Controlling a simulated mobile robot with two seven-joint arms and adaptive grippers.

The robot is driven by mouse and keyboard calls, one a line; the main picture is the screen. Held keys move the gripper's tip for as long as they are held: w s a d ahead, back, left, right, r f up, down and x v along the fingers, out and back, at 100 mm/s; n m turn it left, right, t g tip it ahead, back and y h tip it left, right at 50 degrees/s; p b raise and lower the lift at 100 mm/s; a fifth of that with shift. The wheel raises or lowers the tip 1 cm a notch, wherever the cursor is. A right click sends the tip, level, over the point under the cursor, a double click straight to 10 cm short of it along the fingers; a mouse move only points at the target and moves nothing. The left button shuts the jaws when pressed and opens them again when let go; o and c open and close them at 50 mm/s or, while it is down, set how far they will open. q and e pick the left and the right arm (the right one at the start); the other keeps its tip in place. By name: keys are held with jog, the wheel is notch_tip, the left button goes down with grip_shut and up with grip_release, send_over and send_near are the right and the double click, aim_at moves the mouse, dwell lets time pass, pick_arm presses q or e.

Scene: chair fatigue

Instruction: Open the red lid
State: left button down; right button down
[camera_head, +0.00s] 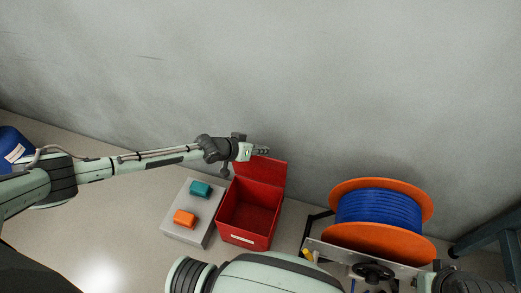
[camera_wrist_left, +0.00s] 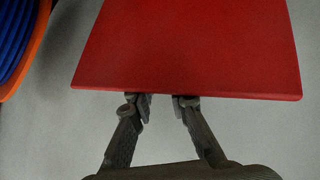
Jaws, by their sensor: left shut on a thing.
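The red box (camera_head: 245,232) stands on the floor, its inside open to view from above. Its red lid (camera_head: 264,172) is raised and stands up at the back of the box, near the wall. My left gripper (camera_head: 261,152) is at the lid's upper edge. In the left wrist view the lid (camera_wrist_left: 187,45) fills the upper middle, and the fingers of my left gripper (camera_wrist_left: 161,101) meet its near edge, shut on it. The fingertips are partly hidden at that edge. My right gripper does not show.
A grey block (camera_head: 174,222) with a teal piece (camera_head: 200,188) and an orange piece (camera_head: 184,218) stands left of the box. An orange reel with blue cable (camera_head: 378,208) stands to the right. A blue drum (camera_head: 12,146) is at far left. The grey wall (camera_head: 270,70) is behind.

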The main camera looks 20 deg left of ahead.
pick_arm(q)
jog(key=shift+a+f, duration=0.1)
jog(key=shift+a, duration=0.35)
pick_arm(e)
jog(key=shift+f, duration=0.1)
pick_arm(q)
jog(key=c, duration=1.6)
grip_release()
jog(key=shift+o, duration=0.6)
jog(key=shift+d, duration=0.15)
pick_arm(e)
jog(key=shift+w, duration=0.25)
pick_arm(q)
jog(key=shift+s, duration=0.1)
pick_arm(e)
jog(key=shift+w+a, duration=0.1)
pick_arm(q)
jog(key=v, duration=1.2)
jog(key=shift+d, duration=0.1)
